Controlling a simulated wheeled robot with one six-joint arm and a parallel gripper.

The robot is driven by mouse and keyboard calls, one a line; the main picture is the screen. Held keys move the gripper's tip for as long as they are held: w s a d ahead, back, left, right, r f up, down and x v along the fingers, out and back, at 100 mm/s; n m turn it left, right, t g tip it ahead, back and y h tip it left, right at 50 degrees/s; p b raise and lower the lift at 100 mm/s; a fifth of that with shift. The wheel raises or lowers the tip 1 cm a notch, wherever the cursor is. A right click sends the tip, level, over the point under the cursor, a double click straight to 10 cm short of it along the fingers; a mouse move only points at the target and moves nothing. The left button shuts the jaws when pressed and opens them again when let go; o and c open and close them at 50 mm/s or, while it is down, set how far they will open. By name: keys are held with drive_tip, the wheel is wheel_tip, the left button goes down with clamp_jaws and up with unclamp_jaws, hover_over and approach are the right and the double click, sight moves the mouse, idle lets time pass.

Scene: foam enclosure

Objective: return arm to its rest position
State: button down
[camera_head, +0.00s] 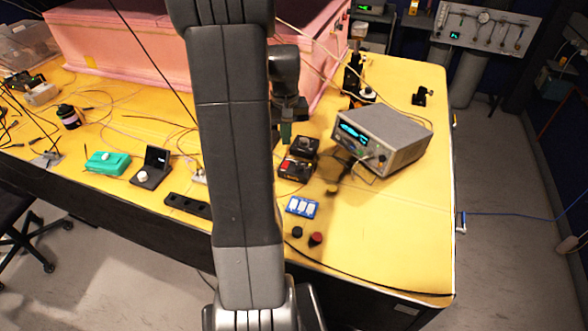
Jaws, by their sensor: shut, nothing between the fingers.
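My arm (235,150) rises through the middle of the picture as a thick dark grey link, with a lighter grey joint at the bottom. Its wrist part (284,68) shows to the right of the link, in front of the pink foam enclosure (125,40). My gripper (286,132) points down over the yellow table, just above or behind a small black and red device (296,168). The gripper is small and partly hidden by the arm link. It looks shut, and no held object shows.
A grey instrument with a lit display (385,135) stands right of the gripper. A blue-and-white block (302,207), a red knob (315,239), a teal box (107,163) and a black box (152,168) lie near the front edge. Cables cross the table. The table's right front (400,240) is clear.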

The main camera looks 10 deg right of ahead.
sight(286, 162)
drive_tip(key=shift+f, duration=0.15)
drive_tip(key=shift+f+b, duration=2.65)
drive_tip(key=shift+f, duration=0.65)
drive_tip(key=shift+r, duration=0.1)
